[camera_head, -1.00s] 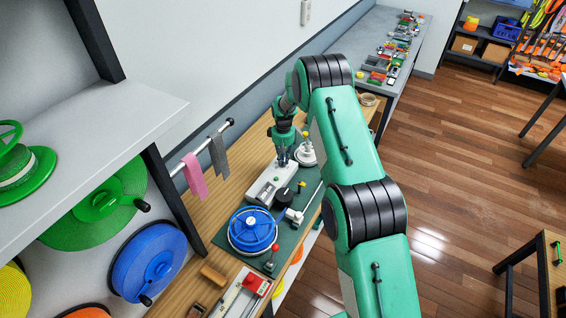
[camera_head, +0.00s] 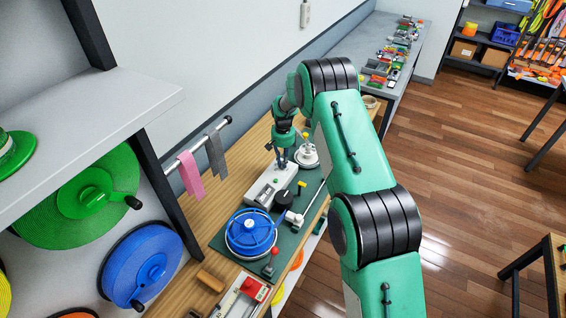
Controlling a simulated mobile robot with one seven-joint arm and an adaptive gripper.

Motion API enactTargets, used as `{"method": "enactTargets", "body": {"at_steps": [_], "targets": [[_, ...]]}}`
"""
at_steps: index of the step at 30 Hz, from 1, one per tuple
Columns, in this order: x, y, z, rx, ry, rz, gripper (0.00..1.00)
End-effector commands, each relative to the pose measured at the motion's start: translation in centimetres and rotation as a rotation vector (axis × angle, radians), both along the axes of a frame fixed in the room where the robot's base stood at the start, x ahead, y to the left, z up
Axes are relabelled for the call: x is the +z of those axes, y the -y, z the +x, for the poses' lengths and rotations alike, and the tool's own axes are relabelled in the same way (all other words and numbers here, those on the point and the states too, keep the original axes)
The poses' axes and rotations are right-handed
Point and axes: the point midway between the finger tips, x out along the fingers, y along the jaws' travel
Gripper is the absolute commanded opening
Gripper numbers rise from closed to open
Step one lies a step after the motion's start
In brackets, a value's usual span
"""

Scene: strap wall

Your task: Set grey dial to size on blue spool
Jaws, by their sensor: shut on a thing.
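The blue spool (camera_head: 251,233) lies flat on a dark green board (camera_head: 222,238) on the wooden bench, its spoked face up. Beyond it is a long pale grey block (camera_head: 262,191) with a dark slot in its top. My gripper (camera_head: 282,164) points down at the far end of this block, away from the spool. Its fingers are shut on a small part there, seemingly the grey dial. The fingers mostly hide that part, and no size mark on it or on the spool can be read.
A white round piece (camera_head: 307,156) is right of my gripper. A red-knobbed post (camera_head: 270,269) is near the spool. Pink (camera_head: 190,177) and grey straps hang from a wall rod at left.

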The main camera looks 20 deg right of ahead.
Motion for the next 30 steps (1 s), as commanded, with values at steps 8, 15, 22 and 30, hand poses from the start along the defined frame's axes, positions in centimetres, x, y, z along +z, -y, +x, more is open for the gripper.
{"method": "enactTargets", "body": {"at_steps": [8,15,22,30], "targets": [[0.11,-0.02,0.06,-0.008,0.001,0.001,0.00],[0.11,-0.01,0.07,-0.008,0.001,0.001,0.35],[0.04,0.00,0.02,-0.007,0.001,0.000,0.35],[0.83,0.00,0.07,-0.007,0.002,0.000,0.35]]}}
